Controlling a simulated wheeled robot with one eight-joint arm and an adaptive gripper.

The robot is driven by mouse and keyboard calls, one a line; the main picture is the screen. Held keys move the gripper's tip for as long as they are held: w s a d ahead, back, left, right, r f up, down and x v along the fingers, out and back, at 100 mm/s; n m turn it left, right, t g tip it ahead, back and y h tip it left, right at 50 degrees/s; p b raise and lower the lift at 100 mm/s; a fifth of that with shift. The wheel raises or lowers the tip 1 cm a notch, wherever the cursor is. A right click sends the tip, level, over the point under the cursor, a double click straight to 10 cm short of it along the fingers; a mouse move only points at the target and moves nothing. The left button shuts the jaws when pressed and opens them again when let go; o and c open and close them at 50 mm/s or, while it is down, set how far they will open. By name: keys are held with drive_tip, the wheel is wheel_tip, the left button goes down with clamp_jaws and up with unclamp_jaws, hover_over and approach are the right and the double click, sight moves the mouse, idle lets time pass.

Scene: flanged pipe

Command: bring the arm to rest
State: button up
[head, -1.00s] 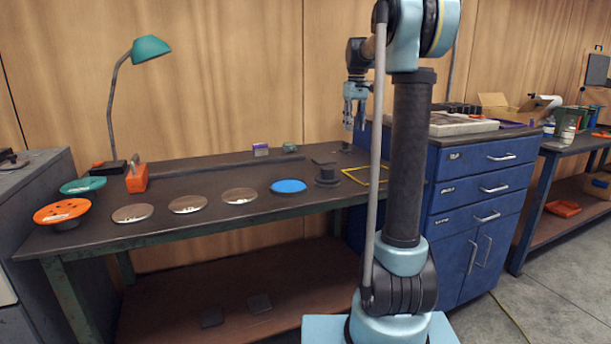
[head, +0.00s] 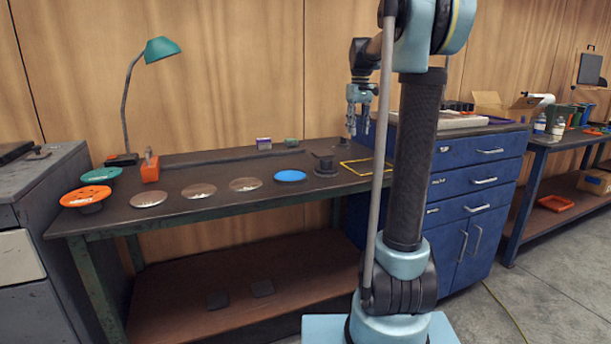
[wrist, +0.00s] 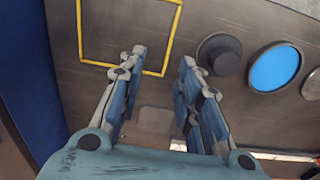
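My gripper (head: 358,126) hangs fingers-down above the right part of the workbench (head: 220,205), well clear of its top. In the wrist view my gripper (wrist: 160,85) has its two fingers apart with nothing between them. Below it on the bench lie a yellow square outline (wrist: 170,28), a dark round flanged piece (wrist: 219,54) and a blue disc (wrist: 275,68). In the head view the dark piece (head: 326,167) stands left of the yellow outline (head: 352,168), and the blue disc (head: 290,176) lies further left.
Several grey discs (head: 198,190), an orange flange (head: 86,195) and a green flange (head: 101,175) sit at the bench's left. A green lamp (head: 160,49) stands behind. A blue drawer cabinet (head: 475,185) stands right of the bench, behind my arm.

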drive_tip(key=s+f+m, duration=0.1)
drive_tip(key=s+f, duration=0.3)
drive_tip(key=s, duration=0.8)
drive_tip(key=s+f+m+t, duration=0.2)
drive_tip(key=s+f+m, duration=0.1)
drive_tip(key=s+f, duration=1.9)
drive_tip(key=s, duration=0.4)
drive_tip(key=shift+f, duration=0.35)
drive_tip(key=shift+s+a, duration=0.1)
